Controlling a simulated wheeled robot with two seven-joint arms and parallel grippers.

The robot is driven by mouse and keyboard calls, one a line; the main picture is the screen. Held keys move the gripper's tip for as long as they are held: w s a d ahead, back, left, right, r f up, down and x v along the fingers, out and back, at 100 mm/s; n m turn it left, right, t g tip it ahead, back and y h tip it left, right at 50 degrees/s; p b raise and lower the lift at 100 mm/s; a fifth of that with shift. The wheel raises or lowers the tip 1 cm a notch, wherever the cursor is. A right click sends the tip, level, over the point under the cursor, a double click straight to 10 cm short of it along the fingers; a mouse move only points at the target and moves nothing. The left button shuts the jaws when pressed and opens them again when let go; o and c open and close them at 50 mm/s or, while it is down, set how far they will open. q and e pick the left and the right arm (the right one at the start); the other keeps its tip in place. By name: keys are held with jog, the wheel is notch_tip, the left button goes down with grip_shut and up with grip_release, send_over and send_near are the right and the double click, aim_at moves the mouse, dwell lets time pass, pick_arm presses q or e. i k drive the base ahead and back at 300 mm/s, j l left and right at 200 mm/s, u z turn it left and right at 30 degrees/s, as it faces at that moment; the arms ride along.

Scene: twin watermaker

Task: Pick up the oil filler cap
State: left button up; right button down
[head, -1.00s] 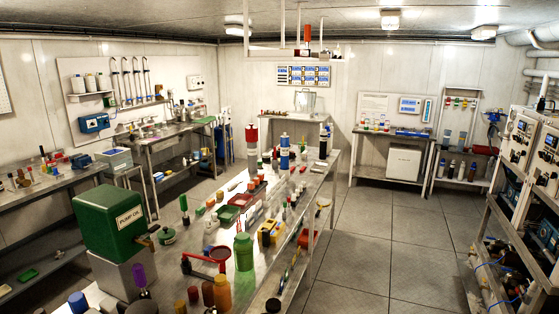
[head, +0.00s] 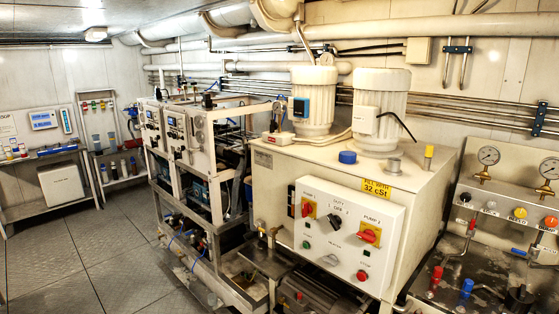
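A blue round cap (head: 347,157) sits on the top of a cream metal unit (head: 270,195), near its front edge, and looks like the oil filler cap. A yellow label (head: 376,188) reading 32 cSt is just to its right, on the front edge. A small yellow-topped fitting (head: 428,157) stands further right on the same top. Neither of my grippers is in view.
Two cream motors (head: 313,100) stand behind the cap. A control panel (head: 345,235) with knobs is on the unit's front. A gauge and valve panel (head: 500,185) is at the right. Open floor (head: 95,255) lies at the left.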

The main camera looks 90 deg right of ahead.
aim_at(346, 156)
jog(key=z, duration=3.5)
jog(key=i, duration=0.1)
